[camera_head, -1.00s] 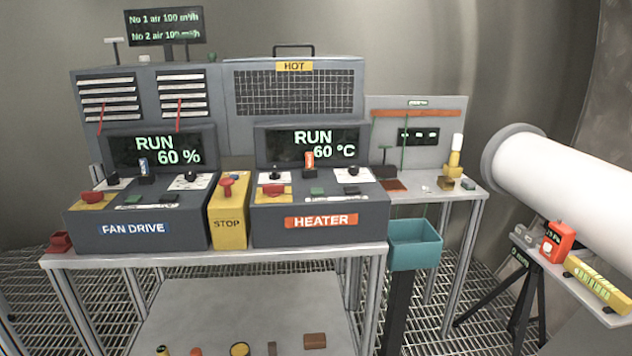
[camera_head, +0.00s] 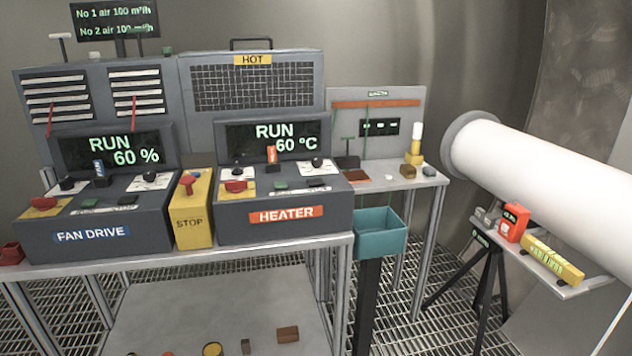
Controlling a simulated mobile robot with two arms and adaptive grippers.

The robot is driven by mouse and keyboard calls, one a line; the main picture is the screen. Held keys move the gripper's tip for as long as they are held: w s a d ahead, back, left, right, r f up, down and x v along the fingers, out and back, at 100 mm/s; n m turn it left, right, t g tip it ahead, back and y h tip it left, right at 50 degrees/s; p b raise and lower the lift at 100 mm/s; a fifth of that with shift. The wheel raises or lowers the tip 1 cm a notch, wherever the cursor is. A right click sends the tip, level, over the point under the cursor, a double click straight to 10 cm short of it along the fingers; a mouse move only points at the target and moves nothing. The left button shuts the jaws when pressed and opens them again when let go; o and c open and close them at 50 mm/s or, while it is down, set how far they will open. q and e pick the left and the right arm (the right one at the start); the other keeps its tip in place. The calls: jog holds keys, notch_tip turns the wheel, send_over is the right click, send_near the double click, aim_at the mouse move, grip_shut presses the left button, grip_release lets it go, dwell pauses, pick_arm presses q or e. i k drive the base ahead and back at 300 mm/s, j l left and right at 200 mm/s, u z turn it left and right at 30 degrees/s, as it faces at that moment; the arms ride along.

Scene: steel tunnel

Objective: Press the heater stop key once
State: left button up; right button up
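The heater console (camera_head: 285,226) is a dark grey box with an orange HEATER label (camera_head: 287,214) on its front. Its screen (camera_head: 275,139) reads RUN and 60 °C. On its sloped top are a green key (camera_head: 281,185), a dark key (camera_head: 316,183), a red mushroom button (camera_head: 236,186) on a yellow plate, black knobs (camera_head: 317,163) and an orange-tagged lever (camera_head: 271,156). The small print by the keys is too small to read, so I cannot tell which key is stop. Neither of my grippers is in view.
Left of it stand the yellow STOP box (camera_head: 192,222) with a red button and the FAN DRIVE console (camera_head: 95,230), reading RUN 60 %. A teal bin (camera_head: 378,234) stands at the right. A side table (camera_head: 400,178) and white pipe (camera_head: 540,170) lie beyond.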

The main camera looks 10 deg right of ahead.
aim_at(316, 182)
jog(key=i+l, duration=0.25)
jog(key=i, duration=0.25)
jog(key=i+l, duration=0.3)
jog(key=i, duration=0.15)
jog(key=z, duration=0.05)
